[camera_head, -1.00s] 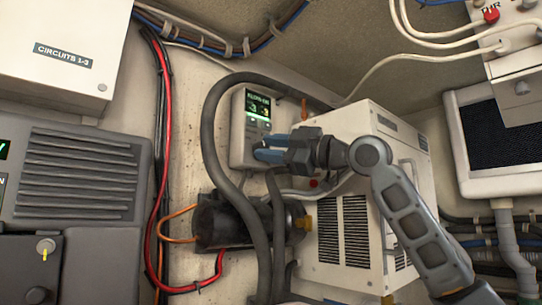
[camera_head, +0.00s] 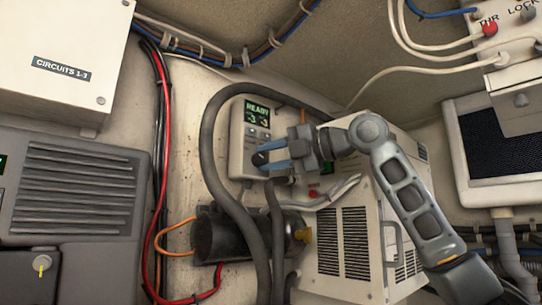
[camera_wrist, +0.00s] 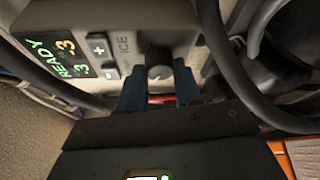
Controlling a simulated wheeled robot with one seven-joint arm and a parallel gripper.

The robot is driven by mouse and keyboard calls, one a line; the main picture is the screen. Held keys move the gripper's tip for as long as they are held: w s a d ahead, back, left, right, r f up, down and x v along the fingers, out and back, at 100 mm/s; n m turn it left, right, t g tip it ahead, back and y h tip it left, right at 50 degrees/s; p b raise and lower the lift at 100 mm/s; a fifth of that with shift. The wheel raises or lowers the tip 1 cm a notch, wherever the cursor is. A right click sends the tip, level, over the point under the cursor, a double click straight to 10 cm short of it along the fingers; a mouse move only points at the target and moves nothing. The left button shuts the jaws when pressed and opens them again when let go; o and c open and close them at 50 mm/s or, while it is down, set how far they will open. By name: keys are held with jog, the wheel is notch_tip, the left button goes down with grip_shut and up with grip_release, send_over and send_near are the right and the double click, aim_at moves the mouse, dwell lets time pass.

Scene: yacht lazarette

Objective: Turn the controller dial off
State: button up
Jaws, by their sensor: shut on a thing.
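The controller (camera_head: 237,158) is a pale box on the wall in the head view, with a lit green screen reading READY and small digits. Its dark round dial (camera_head: 259,159) sits low on its face. In the wrist view the dial (camera_wrist: 158,57) shows beside the printed word ICE, with plus and minus buttons on its other side. My gripper (camera_head: 264,158) reaches in from the right, its blue fingers on either side of the dial and shut on it. The wrist view shows my gripper's fingers (camera_wrist: 159,74) too. The dial's pointer mark cannot be made out.
A thick grey hose (camera_head: 208,150) loops close around the controller's left side. A black cylinder (camera_head: 220,237) lies below it, and a white vented box (camera_head: 345,205) stands to the right, behind my arm. Red and black cables (camera_head: 162,130) run down the wall at left.

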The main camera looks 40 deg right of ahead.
jog(key=shift+a+f+n, duration=0.1)
jog(key=shift+n, duration=0.2)
dwell(0.4)
jog(key=o, duration=1)
jog(key=shift+o, duration=0.2)
